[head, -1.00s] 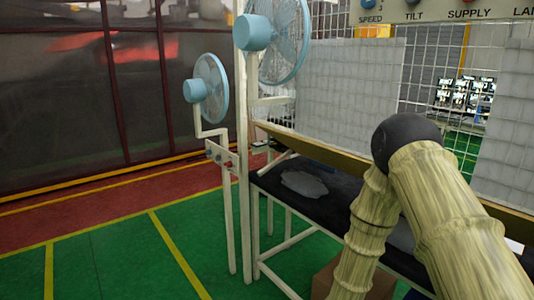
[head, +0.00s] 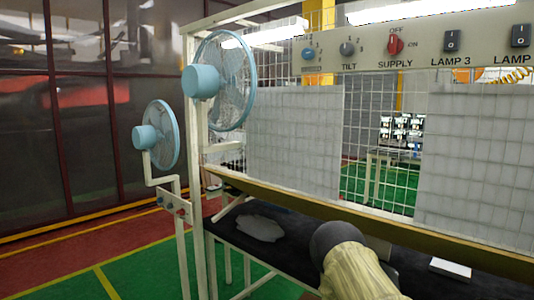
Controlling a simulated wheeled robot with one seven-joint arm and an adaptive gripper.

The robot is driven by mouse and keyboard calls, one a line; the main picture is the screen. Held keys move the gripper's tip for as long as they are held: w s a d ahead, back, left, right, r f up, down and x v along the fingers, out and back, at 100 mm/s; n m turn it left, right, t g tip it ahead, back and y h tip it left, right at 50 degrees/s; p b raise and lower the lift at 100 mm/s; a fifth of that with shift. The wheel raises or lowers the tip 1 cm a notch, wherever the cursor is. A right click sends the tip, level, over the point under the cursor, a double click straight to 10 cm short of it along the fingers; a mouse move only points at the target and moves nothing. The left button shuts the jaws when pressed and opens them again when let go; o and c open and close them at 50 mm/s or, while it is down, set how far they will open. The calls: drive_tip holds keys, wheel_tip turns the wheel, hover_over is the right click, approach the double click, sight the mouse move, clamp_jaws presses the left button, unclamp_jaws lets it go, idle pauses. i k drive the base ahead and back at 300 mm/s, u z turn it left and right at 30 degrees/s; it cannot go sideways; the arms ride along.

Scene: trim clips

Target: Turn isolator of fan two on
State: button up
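Two blue fans show in the head view: a larger one (head: 222,82) on the white frame post and a smaller one (head: 156,135) on its own stand further left. A grey panel at the top carries a red SUPPLY knob (head: 395,45), marked OFF above and ON to its right; its handle looks upright, towards OFF. A TILT knob (head: 348,48) and a blue knob (head: 308,54) sit to its left. A small control plate (head: 174,205) with blue and red knobs is on the smaller fan's stand; its markings are too small to read. My gripper is out of view.
LAMP 3 switch (head: 452,41) and another lamp switch (head: 520,36) are on the panel's right. A black-topped bench (head: 300,252) with a tan ledge and wire mesh stands below. Green and red floor is open at lower left.

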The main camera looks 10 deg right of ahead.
sight(395, 45)
drive_tip(key=z, duration=1.9)
drive_tip(key=k, duration=0.45)
drive_tip(key=u, duration=1.3)
